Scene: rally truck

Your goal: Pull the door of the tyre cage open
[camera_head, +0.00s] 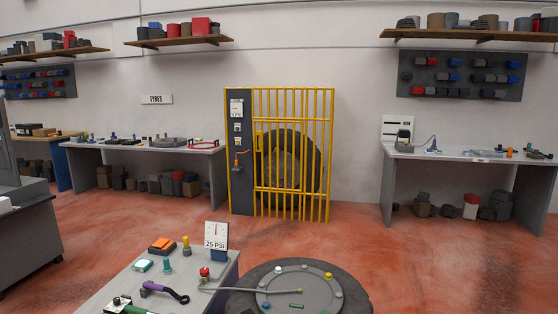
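The tyre cage (292,92) stands against the back wall, in the middle of the view. It has a yellow barred front, and a large dark tyre (308,152) shows upright behind the bars. The barred door looks closed across the front. A dark grey panel (241,190) forms the cage's left side, with a gauge, small buttons and a red-topped fitting on it. A yellow block (259,142) sits by the left edge of the bars and may be a latch or handle; it is too small to tell. My gripper is not in view.
A small table (110,284) with tools and a 25 PSI sign stands in front. Beside it lies a wheel (357,300). Benches stand left (85,144) and right (400,152) of the cage. Red floor (380,250) is clear before the cage, beyond the table and wheel.

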